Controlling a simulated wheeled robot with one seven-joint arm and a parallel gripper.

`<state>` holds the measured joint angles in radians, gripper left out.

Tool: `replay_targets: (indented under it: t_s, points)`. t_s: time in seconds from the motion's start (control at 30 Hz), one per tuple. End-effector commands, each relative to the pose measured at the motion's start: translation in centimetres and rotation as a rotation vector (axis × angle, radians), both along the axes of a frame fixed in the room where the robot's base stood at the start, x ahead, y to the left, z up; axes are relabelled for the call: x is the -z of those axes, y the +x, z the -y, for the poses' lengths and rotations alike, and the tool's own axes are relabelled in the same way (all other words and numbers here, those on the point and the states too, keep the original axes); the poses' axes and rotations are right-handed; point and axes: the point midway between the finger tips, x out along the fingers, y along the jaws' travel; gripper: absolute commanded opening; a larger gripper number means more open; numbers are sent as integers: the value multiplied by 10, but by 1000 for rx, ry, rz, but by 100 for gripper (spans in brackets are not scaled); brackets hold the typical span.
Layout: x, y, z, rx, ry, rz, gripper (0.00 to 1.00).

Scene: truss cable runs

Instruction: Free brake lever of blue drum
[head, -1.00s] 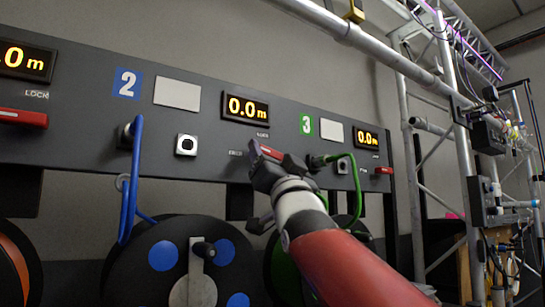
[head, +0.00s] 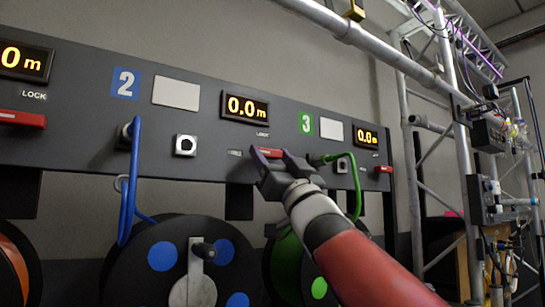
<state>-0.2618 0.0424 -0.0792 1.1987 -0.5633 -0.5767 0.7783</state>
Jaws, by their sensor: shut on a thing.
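The blue drum (head: 137,262), black with blue discs, stands below the panel section marked 2. Its red brake lever (head: 267,153) is on the panel under the middle display, near small labels that look like LOCK above and FREE to the left. The lever now looks nearly level. My gripper (head: 270,161) is shut on the lever from the front right and hides part of it.
A blue cable (head: 133,190) hangs from the panel to the drum. A green cable (head: 355,185) loops just right of my gripper, over the green drum (head: 287,262). Other red levers sit at the left (head: 22,118) and right (head: 383,169). A metal truss (head: 465,170) stands at the right.

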Motion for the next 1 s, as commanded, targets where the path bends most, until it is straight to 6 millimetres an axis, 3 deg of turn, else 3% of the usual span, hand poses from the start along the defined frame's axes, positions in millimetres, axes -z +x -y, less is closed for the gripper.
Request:
replay_targets:
  t_s: [0.17,0.2,0.37,0.67,1.0]
  points:
    - [-1,-1,0,1,-1,3,32]
    - [-1,-1,0,1,-1,3,56]
    - [0,-1,0,1,1,2,76]
    - [2,-1,1,1,1,0,76]
    - [40,-31,22,2,2,1,76]
